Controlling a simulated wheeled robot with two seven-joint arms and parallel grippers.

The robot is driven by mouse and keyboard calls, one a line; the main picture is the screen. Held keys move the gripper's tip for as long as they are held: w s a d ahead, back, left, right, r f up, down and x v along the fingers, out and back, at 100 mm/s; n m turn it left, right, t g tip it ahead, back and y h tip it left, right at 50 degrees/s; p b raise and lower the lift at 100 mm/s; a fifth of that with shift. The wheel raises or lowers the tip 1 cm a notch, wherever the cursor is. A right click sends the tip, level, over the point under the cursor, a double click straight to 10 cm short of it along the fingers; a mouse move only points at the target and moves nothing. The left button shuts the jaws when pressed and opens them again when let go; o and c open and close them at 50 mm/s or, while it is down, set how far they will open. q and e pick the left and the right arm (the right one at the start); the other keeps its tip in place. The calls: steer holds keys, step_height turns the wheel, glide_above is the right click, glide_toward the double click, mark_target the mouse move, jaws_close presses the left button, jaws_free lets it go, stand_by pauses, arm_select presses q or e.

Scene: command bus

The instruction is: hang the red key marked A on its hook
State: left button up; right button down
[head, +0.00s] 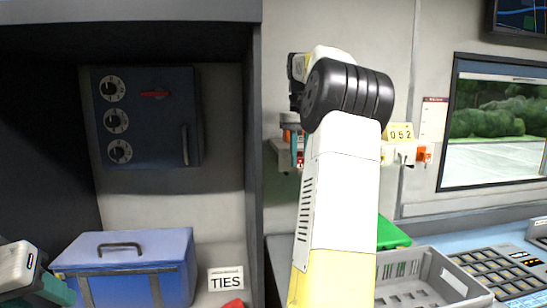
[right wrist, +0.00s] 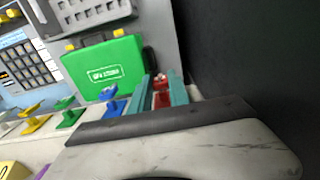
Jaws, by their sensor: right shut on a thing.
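My right gripper (head: 297,150) is at the left end of a pale rail (head: 284,158) on the wall, mostly behind my right arm. In the right wrist view its two teal fingers (right wrist: 161,90) are shut on the red key (right wrist: 160,100), of which only a small part shows between them. The letter on it cannot be read. A blue key (right wrist: 115,104), a green key (right wrist: 70,117) and a yellow key (right wrist: 37,123) sit along the rail beside it. The hook for the red key is hidden. My left gripper (head: 62,290) is at the lower left edge, partly cut off.
A dark partition (head: 254,150) stands close left of the right gripper. Below the rail are a green case (right wrist: 105,70) and a grey crate (head: 425,268). A blue box (head: 130,250) is in the left bay.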

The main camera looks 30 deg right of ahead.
steer(key=c, duration=1.2)
jaws_free()
steer(key=shift+o, duration=0.2)
steer(key=shift+s+a+r, duration=0.1)
steer(key=shift+s+r, duration=0.1)
steer(key=shift+r, duration=0.4)
steer(key=shift+s+a+r, duration=0.1)
steer(key=shift+s+r, duration=0.1)
steer(key=shift+r, duration=0.35)
step_height(320, 180, up, 6)
steer(key=s, duration=0.2)
steer(key=shift+a, duration=0.25)
